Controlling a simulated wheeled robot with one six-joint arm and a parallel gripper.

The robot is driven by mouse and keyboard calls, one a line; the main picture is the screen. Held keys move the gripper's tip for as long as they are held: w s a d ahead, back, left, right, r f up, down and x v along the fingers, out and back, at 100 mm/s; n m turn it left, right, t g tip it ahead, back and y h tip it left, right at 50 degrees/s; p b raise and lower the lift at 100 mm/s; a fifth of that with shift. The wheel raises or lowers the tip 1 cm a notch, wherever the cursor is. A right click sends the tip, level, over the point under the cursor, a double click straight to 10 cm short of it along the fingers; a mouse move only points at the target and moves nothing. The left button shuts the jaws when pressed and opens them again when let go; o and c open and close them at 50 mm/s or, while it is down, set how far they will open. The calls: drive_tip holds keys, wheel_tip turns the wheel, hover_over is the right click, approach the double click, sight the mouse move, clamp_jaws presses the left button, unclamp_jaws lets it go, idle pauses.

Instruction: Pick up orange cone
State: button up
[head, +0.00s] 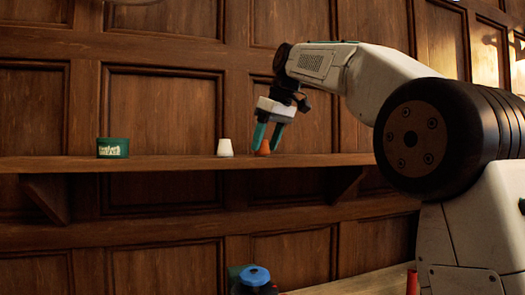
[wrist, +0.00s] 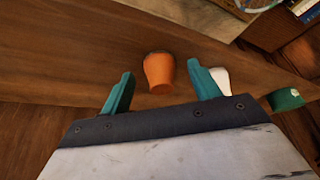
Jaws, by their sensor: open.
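The orange cone (head: 264,147) stands on the wooden wall shelf (head: 180,164), to the right of a white cone (head: 225,147). In the head view it is partly hidden by my gripper (head: 266,146), whose teal fingers reach down over it. In the wrist view the orange cone (wrist: 159,72) shows between and just beyond the tips of my open gripper (wrist: 163,83), with a gap on both sides. The white cone (wrist: 220,80) is just behind the right finger there.
A green tub (head: 113,148) stands at the shelf's left, and it shows at the right of the wrist view (wrist: 286,99). The panelled wall is close behind the shelf. Below are a blue-topped object (head: 254,277) and a red cylinder (head: 411,281). The shelf between tub and white cone is clear.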

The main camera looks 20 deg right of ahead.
drive_tip(key=shift+w+a+f, duration=0.1)
drive_tip(key=shift+w+f, duration=0.1)
drive_tip(key=shift+f, duration=0.35)
drive_tip(key=c, duration=1.1)
drive_tip(key=shift+r, duration=0.1)
